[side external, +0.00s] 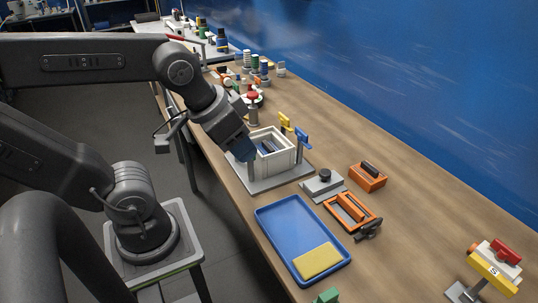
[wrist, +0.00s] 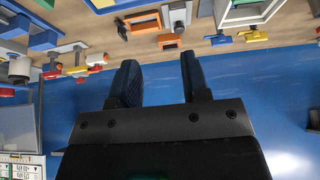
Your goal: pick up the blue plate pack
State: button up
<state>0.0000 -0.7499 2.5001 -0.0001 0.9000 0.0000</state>
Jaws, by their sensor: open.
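A white open-topped box (side external: 287,160) stands on a grey base plate in the side view.
Yellow (side external: 286,121) and blue (side external: 302,138) handles stand behind the box. In front lie a blue tray (side external: 277,225) with a yellow pad (side external: 317,261), an orange frame (side external: 372,218), and an orange block (side external: 368,178). Bottles crowd the back. A blue wall (side external: 420,90) bounds the bench.

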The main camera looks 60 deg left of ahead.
jog(key=shift+o, duration=0.2)
jog(key=m+g+y, duration=0.4)
jog(key=m+g, duration=0.2)
jog(key=m, duration=1.2)
send_over(268, 145)
jog(key=d, duration=0.6)
notch_tip(268, 145, down, 5)
jog(key=x, duration=1.3)
jog(key=shift+w+a+f, duration=0.1)
jog(key=shift+w+a, duration=0.1)
jog(key=shift+a, duration=0.3)
grip_shut()
jog(key=shift+y, duration=0.3)
